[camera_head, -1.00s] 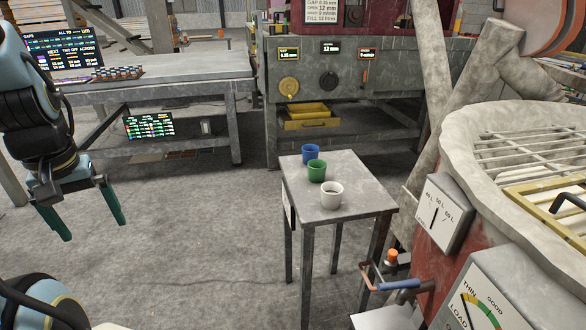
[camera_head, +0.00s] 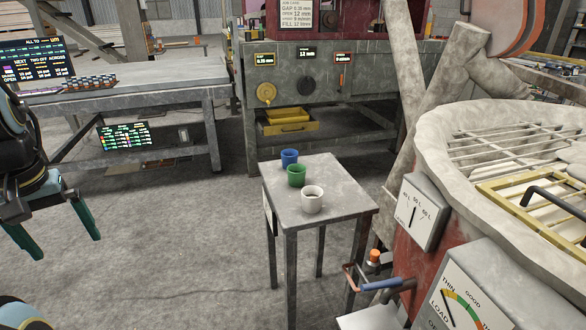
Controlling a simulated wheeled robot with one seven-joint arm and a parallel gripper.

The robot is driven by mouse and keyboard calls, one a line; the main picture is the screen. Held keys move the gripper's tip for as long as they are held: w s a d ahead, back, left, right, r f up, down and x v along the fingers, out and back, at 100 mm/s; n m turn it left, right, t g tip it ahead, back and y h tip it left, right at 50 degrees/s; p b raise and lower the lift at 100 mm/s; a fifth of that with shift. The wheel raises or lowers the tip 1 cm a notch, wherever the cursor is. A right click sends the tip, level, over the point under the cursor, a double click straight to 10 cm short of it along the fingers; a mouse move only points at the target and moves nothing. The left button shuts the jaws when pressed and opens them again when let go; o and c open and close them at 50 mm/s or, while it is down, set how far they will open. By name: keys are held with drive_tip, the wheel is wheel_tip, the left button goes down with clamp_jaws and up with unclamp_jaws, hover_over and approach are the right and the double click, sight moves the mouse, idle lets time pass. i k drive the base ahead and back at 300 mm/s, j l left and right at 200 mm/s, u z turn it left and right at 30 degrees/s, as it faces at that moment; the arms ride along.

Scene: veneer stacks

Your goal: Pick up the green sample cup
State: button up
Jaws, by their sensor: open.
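The green sample cup (camera_head: 296,175) stands upright on a small grey table (camera_head: 345,188), in the middle of a row of cups. A blue cup (camera_head: 289,158) stands just behind it. A white cup (camera_head: 312,200) with something dark inside stands in front of it to the right. My gripper (camera_head: 62,240) hangs at the left edge of the view, its two green fingers apart and pointing down. It is open and empty, well to the left of the table and away from the cups.
A large drum with a metal grate (camera_head: 490,145) and dial boxes (camera_head: 420,212) stands close to the table's right. A workbench (camera_head: 150,85) and a grey machine with a yellow tray (camera_head: 290,122) are behind. The floor (camera_head: 170,230) between my gripper and the table is clear.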

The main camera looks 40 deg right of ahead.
sight(297, 176)
drive_tip(key=z, duration=0.4)
drive_tip(key=i+j+z, duration=0.15)
drive_tip(key=z, duration=0.35)
drive_tip(key=i+j+z, duration=0.25)
drive_tip(key=z, duration=0.2)
drive_tip(key=i+j+z, duration=0.1)
drive_tip(key=j+z, duration=0.2)
drive_tip(key=z, duration=0.2)
drive_tip(key=i+j, duration=0.15)
drive_tip(key=j, duration=0.2)
drive_tip(key=i+j+z, duration=0.1)
drive_tip(key=j, duration=0.25)
drive_tip(key=i+j+z, duration=0.1)
drive_tip(key=j, duration=0.25)
drive_tip(key=i+j, duration=0.1)
drive_tip(key=j, duration=0.25)
drive_tip(key=i+j+z, duration=0.1)
drive_tip(key=j, duration=0.25)
drive_tip(key=i+j, duration=0.1)
drive_tip(key=i, duration=0.3)
